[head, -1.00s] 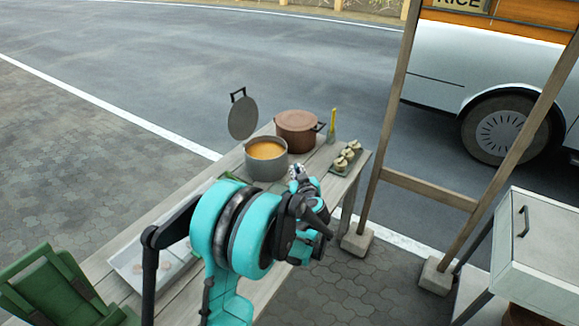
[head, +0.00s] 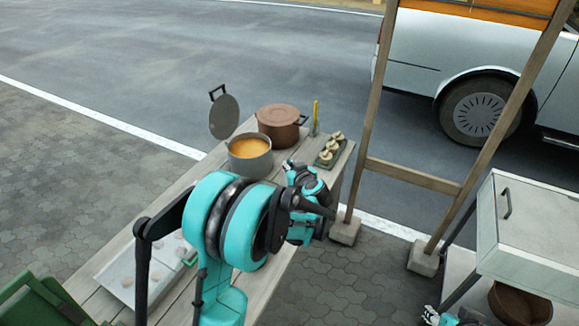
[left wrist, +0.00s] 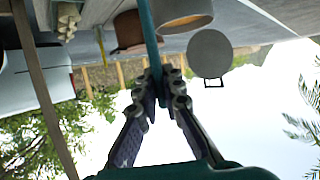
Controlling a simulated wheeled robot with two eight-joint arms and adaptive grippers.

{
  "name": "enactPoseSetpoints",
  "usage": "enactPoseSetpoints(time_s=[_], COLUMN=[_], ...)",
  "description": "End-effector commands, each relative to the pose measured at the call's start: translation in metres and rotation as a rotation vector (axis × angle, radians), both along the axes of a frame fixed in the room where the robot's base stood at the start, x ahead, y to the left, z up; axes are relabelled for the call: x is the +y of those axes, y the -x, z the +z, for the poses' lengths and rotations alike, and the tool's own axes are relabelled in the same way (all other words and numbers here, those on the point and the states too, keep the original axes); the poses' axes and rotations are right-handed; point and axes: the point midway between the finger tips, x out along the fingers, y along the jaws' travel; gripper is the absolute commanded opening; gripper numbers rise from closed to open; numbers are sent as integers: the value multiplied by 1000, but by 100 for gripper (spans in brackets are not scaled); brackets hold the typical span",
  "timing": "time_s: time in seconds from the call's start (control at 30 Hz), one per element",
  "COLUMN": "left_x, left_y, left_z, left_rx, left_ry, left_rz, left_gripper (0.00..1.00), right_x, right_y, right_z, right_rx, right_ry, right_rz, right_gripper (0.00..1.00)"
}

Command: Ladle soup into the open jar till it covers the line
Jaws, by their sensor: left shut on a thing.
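A grey pot (head: 250,165) of orange soup (head: 249,147) stands on the wooden table, its round lid (head: 224,117) tilted upright beside it. The pot (left wrist: 183,18) shows upside down at the top of the left wrist view. My left gripper (head: 302,176) is near the table's right edge, in front of the pot. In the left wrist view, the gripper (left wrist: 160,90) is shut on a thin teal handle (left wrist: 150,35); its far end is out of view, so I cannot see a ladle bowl. My right gripper (head: 440,317) is partly visible at the bottom edge. I cannot make out an open jar or its line.
A brown pot (head: 281,120) stands behind the soup pot. A yellow-handled item (head: 316,115) and a tray of dumplings (head: 329,152) are at the table's right. A white tray (head: 125,270) lies at the front left. Wooden posts (head: 375,95) and a white cabinet (head: 530,225) stand to the right.

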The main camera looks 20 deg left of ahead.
Motion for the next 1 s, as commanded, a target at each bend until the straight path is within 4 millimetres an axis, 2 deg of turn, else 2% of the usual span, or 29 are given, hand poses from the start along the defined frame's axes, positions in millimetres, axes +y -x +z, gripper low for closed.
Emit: enactPoseSetpoints(time_s=[0.5,1.0], left_x=[0,0], left_y=[0,0], left_z=[50,49], left_rx=[-1,-1], left_ry=[-1,-1], left_rz=[0,0], left_gripper=[0,0], right_x=[0,0], right_y=[0,0], right_z=[35,33], right_rx=[0,0], right_ry=[0,0], right_rz=[0,0], right_gripper=[40,40])
